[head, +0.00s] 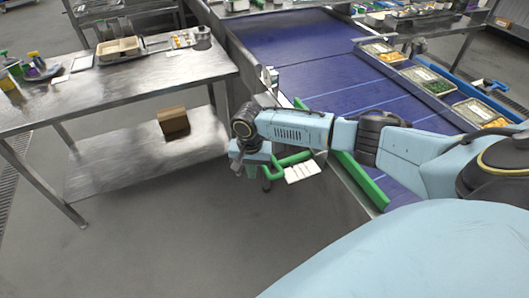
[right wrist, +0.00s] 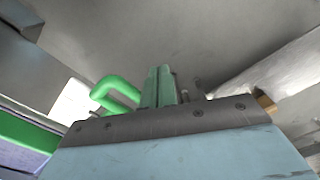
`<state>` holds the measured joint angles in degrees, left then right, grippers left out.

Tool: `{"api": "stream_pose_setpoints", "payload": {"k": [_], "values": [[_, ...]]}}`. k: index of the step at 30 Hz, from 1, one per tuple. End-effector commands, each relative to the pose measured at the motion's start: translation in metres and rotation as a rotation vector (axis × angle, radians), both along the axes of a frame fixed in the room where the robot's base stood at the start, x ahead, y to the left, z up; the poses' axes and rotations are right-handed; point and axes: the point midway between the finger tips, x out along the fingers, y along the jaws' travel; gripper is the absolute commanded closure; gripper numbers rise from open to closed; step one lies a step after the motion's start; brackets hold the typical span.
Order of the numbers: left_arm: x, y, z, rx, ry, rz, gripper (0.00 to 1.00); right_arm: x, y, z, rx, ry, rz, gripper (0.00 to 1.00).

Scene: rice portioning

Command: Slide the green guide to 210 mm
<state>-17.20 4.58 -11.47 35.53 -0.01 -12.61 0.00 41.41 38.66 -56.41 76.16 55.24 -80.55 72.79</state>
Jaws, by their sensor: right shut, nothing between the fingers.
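The green guide is a long rail (head: 358,180) along the near edge of the blue conveyor, partly hidden behind my right arm. A bent green handle (head: 296,158) sticks out on its left side, and it also shows in the right wrist view (right wrist: 116,92). A white plate (head: 302,172) lies below the handle; no markings can be read on it. My right gripper (head: 266,180) is at the handle's left end, partly hidden by its own wrist. In the right wrist view its fingers (right wrist: 160,86) are together and empty, beside the handle. My left gripper is not in view.
The blue conveyor belt (head: 290,40) runs beyond the guide, with several food trays (head: 432,82) along its right side. A steel table (head: 110,85) stands at the left, with a brown box (head: 173,122) on its lower shelf. Floor between is clear.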

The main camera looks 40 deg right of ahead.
Motion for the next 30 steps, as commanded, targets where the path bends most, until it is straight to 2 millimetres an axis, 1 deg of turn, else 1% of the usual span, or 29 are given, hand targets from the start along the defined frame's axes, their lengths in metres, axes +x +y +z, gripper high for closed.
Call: {"api": "stream_pose_setpoints", "payload": {"k": [30], "values": [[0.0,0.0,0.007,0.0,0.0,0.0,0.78,-0.004,-0.014,0.0,-0.001,0.001,0.0,1.0]]}}
